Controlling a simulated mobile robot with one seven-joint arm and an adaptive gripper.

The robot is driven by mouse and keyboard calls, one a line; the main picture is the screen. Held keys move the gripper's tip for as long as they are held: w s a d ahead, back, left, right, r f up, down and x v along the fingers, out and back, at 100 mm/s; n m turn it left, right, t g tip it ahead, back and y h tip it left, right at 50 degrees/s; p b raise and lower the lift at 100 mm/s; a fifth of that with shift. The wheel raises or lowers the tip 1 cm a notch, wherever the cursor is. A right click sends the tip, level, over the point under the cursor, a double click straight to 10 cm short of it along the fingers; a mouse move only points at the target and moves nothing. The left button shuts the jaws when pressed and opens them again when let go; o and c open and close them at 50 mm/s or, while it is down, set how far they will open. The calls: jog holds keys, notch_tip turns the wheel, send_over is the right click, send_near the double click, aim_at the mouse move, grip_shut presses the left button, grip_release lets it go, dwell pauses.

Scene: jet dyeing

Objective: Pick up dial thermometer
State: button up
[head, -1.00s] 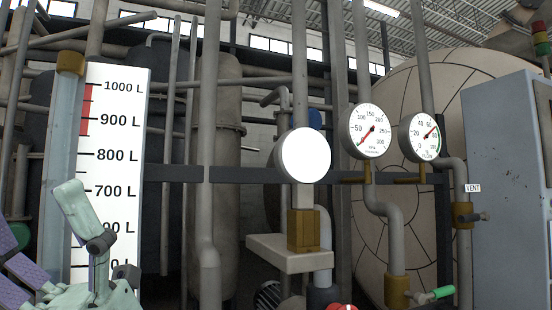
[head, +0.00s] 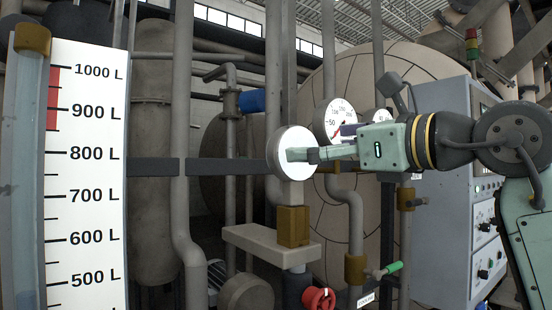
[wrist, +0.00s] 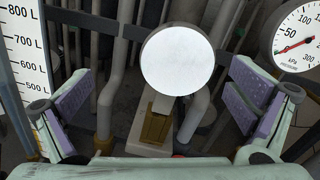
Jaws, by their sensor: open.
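The dial thermometer (head: 283,168), as I take it, is a round gauge with a blank white face. It stands upright above a brass fitting (head: 293,226) on a pale bracket. In the wrist view the white dial (wrist: 178,60) is centred between the fingers, with the fitting (wrist: 156,124) below. My gripper (head: 296,155) reaches in from the right in the head view and overlaps the dial's face there. The wrist view shows my gripper (wrist: 165,98) open, with one purple-padded finger on each side and nothing between the pads. Contact with the dial does not show.
A pressure gauge (head: 333,117) stands close right of the dial, partly behind my arm; it also shows in the wrist view (wrist: 300,38). A litre scale (head: 88,180) is at left. Pipes (head: 187,120) stand around. A red knob (head: 318,298) and green-handled valve (head: 392,268) sit lower.

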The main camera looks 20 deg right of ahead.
aim_at(297, 146)
jog(key=shift+m+t+h, duration=0.3)
jog(key=shift+m+h, duration=0.1)
jog(key=shift+h, duration=0.3)
jog(key=w, duration=0.1)
jog(key=w+p, duration=0.1)
jog(key=w, duration=0.2)
jog(key=shift+w+r, duration=0.25)
jog(key=shift+w, duration=0.1)
jog(key=x, duration=0.1)
jog(key=p+x, duration=0.1)
jog(key=x, duration=0.1)
jog(key=p+x, duration=0.1)
jog(key=x, duration=0.1)
jog(key=shift+d+f, duration=0.1)
jog(key=shift+f, duration=0.25)
jog(key=shift+c, duration=0.2)
jog(key=c, duration=1.2)
